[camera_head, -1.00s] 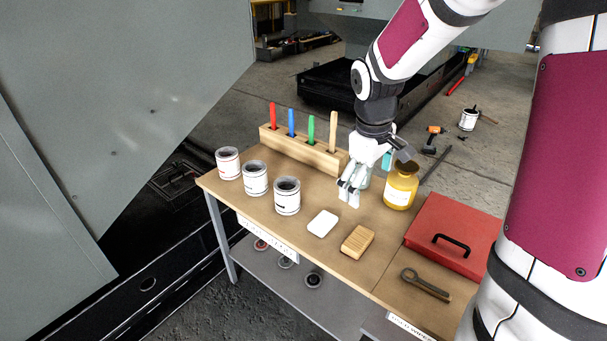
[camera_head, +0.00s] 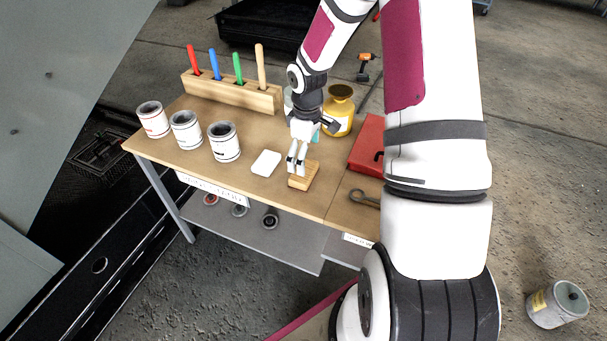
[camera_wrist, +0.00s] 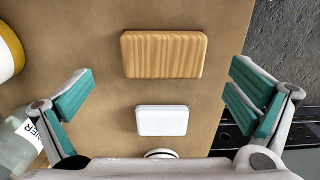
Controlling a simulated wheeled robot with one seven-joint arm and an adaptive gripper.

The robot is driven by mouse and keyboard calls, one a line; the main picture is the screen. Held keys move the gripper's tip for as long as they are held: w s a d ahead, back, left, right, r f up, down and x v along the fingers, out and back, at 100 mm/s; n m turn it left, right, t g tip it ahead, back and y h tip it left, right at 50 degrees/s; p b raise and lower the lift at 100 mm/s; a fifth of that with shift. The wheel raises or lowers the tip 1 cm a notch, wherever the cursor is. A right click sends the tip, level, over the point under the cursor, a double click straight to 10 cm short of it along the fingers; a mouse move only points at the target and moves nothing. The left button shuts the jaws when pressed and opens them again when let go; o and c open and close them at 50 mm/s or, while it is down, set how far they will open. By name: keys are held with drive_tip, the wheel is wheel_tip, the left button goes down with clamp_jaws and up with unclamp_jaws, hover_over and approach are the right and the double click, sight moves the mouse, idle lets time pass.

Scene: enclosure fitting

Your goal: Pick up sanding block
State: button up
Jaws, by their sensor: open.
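The wooden block (camera_head: 306,177), which looks like the sanding block, lies flat on the workbench near its front edge. It is light brown with visible grain, and in the wrist view the wooden block (camera_wrist: 164,54) lies at upper centre. My gripper (camera_head: 297,165) is open and empty, with its fingertips close to the block in the head view, partly covering its far end. In the wrist view the teal-padded fingers of my gripper (camera_wrist: 162,80) stand wide apart on either side, with the block ahead between them. I cannot tell the exact height above it.
A white block (camera_head: 266,163) lies just left of the wooden one. Three paint cans (camera_head: 224,142), a rack (camera_head: 230,92) of coloured handles, a yellow jar (camera_head: 338,112), a red case (camera_head: 368,145) and a wrench (camera_head: 364,197) share the bench (camera_head: 240,179).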

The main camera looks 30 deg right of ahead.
drive_tip(key=shift+a+f, duration=0.15)
drive_tip(key=shift+f, duration=1.5)
drive_tip(key=shift+a+f, duration=0.15)
drive_tip(key=shift+f, duration=1.5)
drive_tip(key=c, duration=1.1)
